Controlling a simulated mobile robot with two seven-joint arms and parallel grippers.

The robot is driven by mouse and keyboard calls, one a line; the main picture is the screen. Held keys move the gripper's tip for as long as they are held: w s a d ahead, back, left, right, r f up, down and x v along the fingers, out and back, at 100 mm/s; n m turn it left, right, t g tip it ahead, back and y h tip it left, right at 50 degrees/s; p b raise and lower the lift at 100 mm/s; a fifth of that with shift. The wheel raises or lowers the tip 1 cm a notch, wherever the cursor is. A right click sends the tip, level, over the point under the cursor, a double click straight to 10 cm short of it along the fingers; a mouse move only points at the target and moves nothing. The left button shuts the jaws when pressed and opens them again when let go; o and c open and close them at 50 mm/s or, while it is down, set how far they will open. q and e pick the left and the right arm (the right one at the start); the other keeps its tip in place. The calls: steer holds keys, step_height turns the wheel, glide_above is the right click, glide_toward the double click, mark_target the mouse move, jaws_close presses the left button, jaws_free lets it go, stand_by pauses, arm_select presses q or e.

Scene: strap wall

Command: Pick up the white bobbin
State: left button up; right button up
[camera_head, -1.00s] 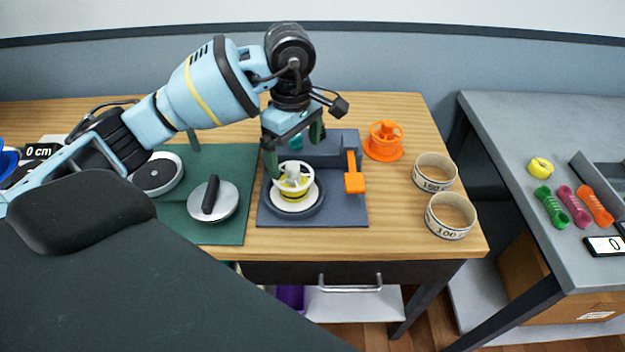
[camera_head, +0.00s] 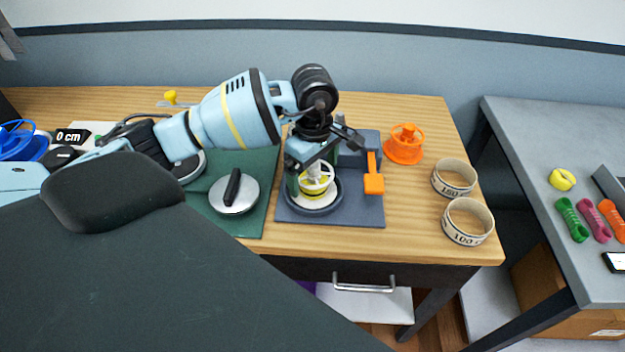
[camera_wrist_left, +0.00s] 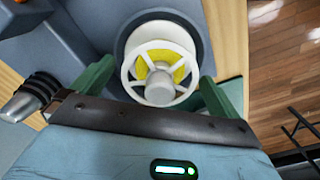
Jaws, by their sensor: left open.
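The white bobbin (camera_head: 319,189), with yellow strap wound on it, sits upright in the round dark holder (camera_head: 297,203) on the blue-grey base plate. My left gripper (camera_head: 318,172) is just above it, pointing down, with its fingers open. In the left wrist view the bobbin's spoked top and hub (camera_wrist_left: 160,82) lie between the two green fingers of my left gripper (camera_wrist_left: 152,92), with gaps at the sides. I cannot tell whether the fingers touch it. My right gripper is not in view.
An orange lever (camera_head: 373,180) stands close to the right of the holder. An orange bobbin (camera_head: 404,145) and two printed strap rings (camera_head: 455,177) are farther right. A silver disc with a black handle (camera_head: 234,191) lies left on the green mat (camera_head: 250,225).

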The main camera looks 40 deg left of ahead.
arm_select(q)
steer(key=shift+f, duration=0.35)
steer(key=shift+c, duration=0.3)
steer(key=c, duration=1)
steer(key=shift+c, duration=0.3)
steer(key=shift+r, duration=0.15)
steer(key=shift+r, duration=0.6)
steer(key=shift+s+r, duration=0.2)
steer(key=shift+r, duration=0.85)
steer(key=s+d+r+b, duration=0.1)
steer(key=s, duration=1.4)
steer(key=shift+s+d+r, duration=0.2)
steer(key=shift+s, duration=0.1)
